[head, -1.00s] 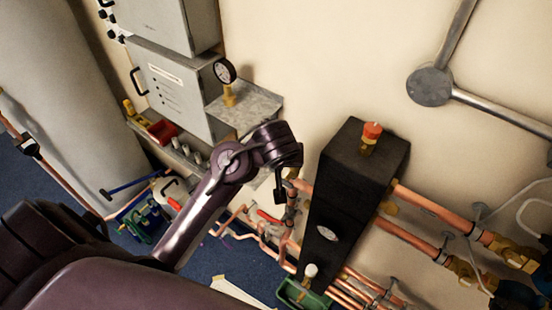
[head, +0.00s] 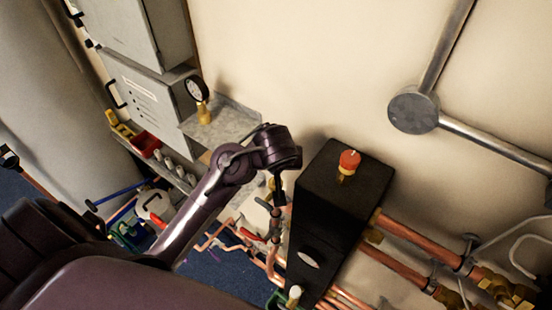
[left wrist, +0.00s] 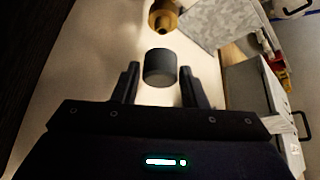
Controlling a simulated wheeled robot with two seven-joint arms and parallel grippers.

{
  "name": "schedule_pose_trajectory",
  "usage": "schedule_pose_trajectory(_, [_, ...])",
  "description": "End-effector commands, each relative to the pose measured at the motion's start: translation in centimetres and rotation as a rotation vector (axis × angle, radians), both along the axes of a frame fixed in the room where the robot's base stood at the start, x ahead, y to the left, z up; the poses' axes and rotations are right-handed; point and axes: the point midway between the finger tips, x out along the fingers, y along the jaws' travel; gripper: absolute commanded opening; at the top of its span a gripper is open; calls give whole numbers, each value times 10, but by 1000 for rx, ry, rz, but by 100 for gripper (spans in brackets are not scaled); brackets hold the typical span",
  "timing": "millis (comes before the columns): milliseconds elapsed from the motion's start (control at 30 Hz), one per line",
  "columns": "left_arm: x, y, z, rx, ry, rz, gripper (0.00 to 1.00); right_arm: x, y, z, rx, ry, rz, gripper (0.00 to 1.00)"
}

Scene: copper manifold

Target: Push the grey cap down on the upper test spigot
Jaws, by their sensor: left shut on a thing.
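The grey cap (left wrist: 160,67) is a short dark cylinder in the left wrist view. It sits between and slightly beyond the two finger tips of my left gripper (left wrist: 159,80), which is shut on it. In the head view my left gripper (head: 279,188) hangs below the dark wrist, just left of the black box and in front of the vertical copper pipework (head: 274,235). The cap cannot be made out there. I cannot pick out the upper test spigot in either view. My right gripper is not in view.
The black box (head: 335,205) with a red-topped brass fitting (head: 348,163) stands close to the right of my gripper. A pressure gauge (head: 198,89) stands on a grey shelf (head: 228,122) to the left. Copper pipes (head: 410,235) run along the wall at right.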

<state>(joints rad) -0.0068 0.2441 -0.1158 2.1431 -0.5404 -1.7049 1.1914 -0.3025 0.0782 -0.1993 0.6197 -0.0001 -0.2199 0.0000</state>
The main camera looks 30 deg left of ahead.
Motion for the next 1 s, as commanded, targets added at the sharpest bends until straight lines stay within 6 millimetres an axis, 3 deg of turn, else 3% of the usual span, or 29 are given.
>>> schedule_pose_trajectory(500, [0,0,-33,1,1,0,18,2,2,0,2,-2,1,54])
schedule_pose_trajectory(1000, [-1,0,-35,0,0,-1,18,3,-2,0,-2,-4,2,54])
